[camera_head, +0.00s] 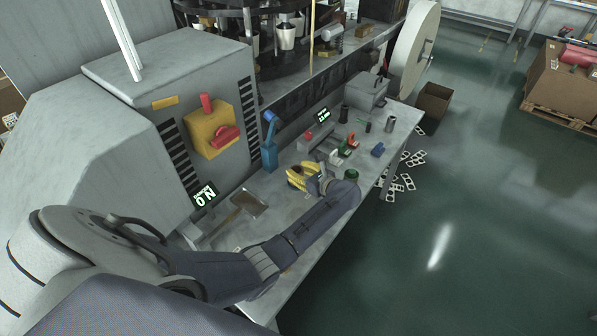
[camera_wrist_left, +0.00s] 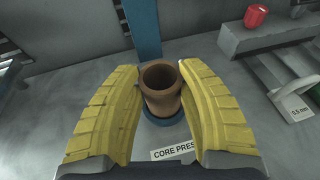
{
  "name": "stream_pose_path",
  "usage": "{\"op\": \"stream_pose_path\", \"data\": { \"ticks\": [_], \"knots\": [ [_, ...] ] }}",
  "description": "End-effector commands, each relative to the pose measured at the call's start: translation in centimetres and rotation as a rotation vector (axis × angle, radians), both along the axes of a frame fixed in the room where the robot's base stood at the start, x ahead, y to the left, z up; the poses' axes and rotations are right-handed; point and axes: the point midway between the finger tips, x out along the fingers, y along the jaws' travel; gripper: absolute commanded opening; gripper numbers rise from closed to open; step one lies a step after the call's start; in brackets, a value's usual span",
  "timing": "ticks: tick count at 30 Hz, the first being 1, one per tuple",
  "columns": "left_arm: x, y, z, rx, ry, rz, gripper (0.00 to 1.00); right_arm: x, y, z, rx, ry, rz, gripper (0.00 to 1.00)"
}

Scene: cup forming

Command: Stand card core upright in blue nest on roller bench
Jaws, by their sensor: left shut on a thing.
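The brown card core (camera_wrist_left: 161,92) shows between my left gripper's fingers in the left wrist view. It is a hollow, open-topped tube and looks upright. The blue nest (camera_wrist_left: 166,118) shows as a round rim around the core's lower end; I cannot tell whether the core rests in it or hangs just above. My left gripper (camera_head: 300,177) has yellow ribbed fingers and is shut on the core, as the left wrist view also shows (camera_wrist_left: 160,76). My right gripper is not in view.
A blue press column (camera_head: 270,142) stands on the bench (camera_head: 291,226), just behind the nest in the wrist view (camera_wrist_left: 139,30). A "CORE PRES" label (camera_wrist_left: 174,153) lies in front. Cards lie scattered on the floor.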

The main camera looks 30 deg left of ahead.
Motion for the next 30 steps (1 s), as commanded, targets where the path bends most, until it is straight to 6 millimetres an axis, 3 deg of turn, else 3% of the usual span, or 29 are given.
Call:
{"op": "stream_pose_path", "data": {
  "ticks": [2,3,8,18,30],
  "knots": [
    [0.0,0.0,-0.2,0.0,0.001,0.0,0.11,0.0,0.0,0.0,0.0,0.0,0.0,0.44],
    [0.0,0.0,-0.2,0.0,0.001,0.0,0.44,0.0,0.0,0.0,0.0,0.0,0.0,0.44],
    [0.0,0.0,-0.2,0.0,0.001,0.0,0.63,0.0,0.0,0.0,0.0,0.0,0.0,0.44],
    [0.0,0.0,0.2,0.0,0.0,0.0,0.63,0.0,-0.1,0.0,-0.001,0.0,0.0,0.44],
    [-1.7,-5.7,1.9,-0.004,-0.001,0.0,0.63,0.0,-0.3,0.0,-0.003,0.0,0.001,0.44]
  ]
}}
